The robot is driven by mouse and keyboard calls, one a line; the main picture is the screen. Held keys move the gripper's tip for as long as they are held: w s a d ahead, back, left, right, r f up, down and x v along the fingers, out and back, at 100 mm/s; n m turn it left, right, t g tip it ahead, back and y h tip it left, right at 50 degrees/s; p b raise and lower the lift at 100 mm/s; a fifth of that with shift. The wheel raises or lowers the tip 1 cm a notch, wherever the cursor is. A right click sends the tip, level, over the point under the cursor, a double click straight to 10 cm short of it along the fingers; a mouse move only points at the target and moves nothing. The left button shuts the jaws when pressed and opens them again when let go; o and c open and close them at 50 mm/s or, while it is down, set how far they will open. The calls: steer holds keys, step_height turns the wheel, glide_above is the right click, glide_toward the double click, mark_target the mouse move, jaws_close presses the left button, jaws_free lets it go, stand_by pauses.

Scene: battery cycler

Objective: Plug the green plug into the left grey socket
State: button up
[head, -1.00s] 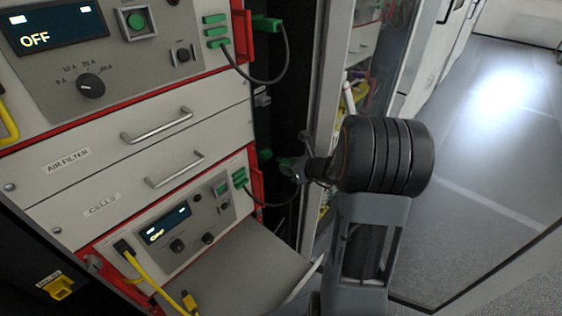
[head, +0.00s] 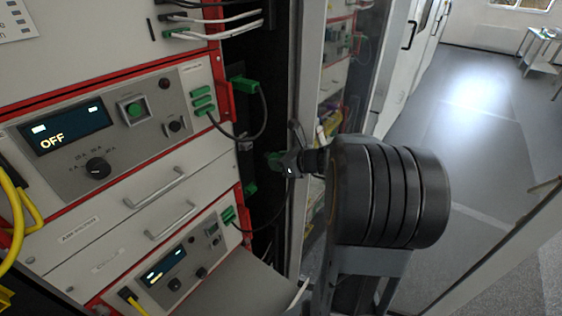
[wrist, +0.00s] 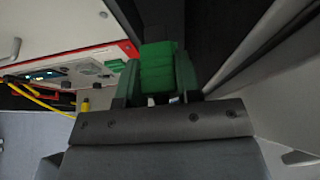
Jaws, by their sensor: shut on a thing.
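The green plug (head: 273,160) is held at the tip of my gripper (head: 284,162), in front of the dark gap at the right side of the rack. My gripper is shut on it. In the wrist view the green plug (wrist: 158,68) sits upright at the gripper's front edge, with green pieces on both sides. A dark cable hangs from the lower unit's green connector (head: 229,216) towards the held plug. A small light grey part (head: 245,146), perhaps a socket, shows left of the plug, apart from it. I cannot clearly make out the left grey socket.
Another green plug (head: 243,85) with a looped cable sits above, and a green piece (head: 250,188) sits below. The upper unit (head: 120,115) reads OFF. A glass-like door or panel edge (head: 312,90) stands close right of the gap. Open floor (head: 470,150) lies further right.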

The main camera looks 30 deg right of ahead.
mark_target(272, 154)
steer(key=shift+w+a, duration=0.35)
steer(key=shift+w, duration=0.5)
steer(key=shift+w+a, duration=0.4)
steer(key=shift+w, duration=0.45)
steer(key=shift+w+a, duration=0.35)
steer(key=shift+w, duration=0.5)
steer(key=shift+w+a+b, duration=0.15)
steer(key=shift+w+a, duration=0.2)
steer(key=shift+w, duration=0.35)
steer(key=shift+w+a+b, duration=0.15)
steer(key=shift+w+a, duration=0.15)
steer(key=shift+w, duration=0.4)
stand_by(2.2)
steer(key=o, duration=0.8)
steer(key=shift+s, duration=0.15)
steer(key=b+v, duration=0.1)
steer(key=v, duration=1.2)
steer(key=shift+s, duration=0.25)
